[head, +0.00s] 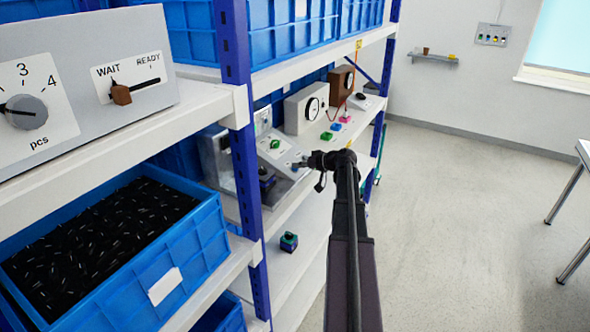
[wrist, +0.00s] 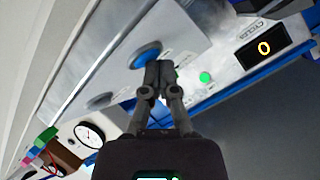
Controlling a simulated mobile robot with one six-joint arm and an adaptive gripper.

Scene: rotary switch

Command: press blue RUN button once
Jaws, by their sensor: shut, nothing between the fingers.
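The blue button (wrist: 146,54) sits on a sloped grey panel (wrist: 185,35) in the wrist view, just beyond my fingertips. My gripper (wrist: 158,72) is shut and empty. Its tips overlap the lower right edge of the button in the picture; I cannot tell whether they touch it. In the head view my gripper (head: 300,164) is at the front of the sloped panel (head: 274,158) on the middle shelf, and it hides part of that panel. No lettering on the button is readable.
A green round light or button (wrist: 205,77) and a display reading 0 (wrist: 264,47) are right of my fingers. A grey round part (wrist: 100,101) is to the left. A blue shelf upright (head: 244,150) stands left of the panel. Open floor (head: 450,200) lies to the right.

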